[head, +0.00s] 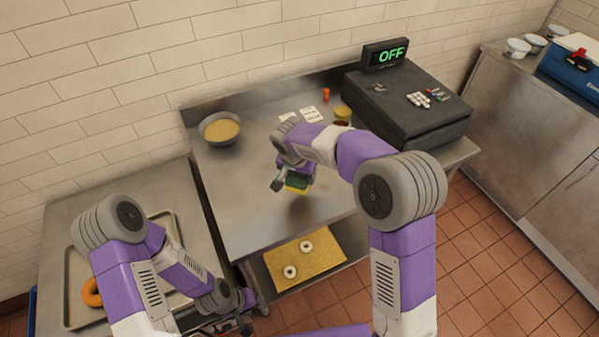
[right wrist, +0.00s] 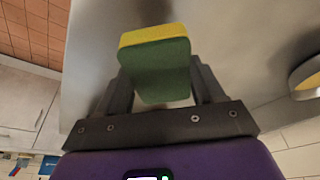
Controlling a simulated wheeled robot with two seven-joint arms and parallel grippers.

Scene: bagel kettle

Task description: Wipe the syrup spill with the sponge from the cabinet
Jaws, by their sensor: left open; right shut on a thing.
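A sponge (head: 297,186), yellow on one side and green on the other, is held over the steel table (head: 240,195). My right gripper (head: 287,184) is shut on it. In the right wrist view the sponge (right wrist: 155,65) sits between the two fingers of the right gripper (right wrist: 160,90). My left gripper (head: 238,318) is open at the bottom of the head view, left of the table's lower shelf, with no thing seen in it. A faint darker patch shows on the steel below the sponge; I cannot tell whether it is syrup, shadow or reflection.
A bowl of yellow grains (head: 220,128) stands at the table's back left. A black machine reading OFF (head: 410,105) fills the right end. A yellow-lidded jar (head: 343,113) and a small orange bottle (head: 326,94) stand beside it. A lower board (head: 325,262) holds two rings.

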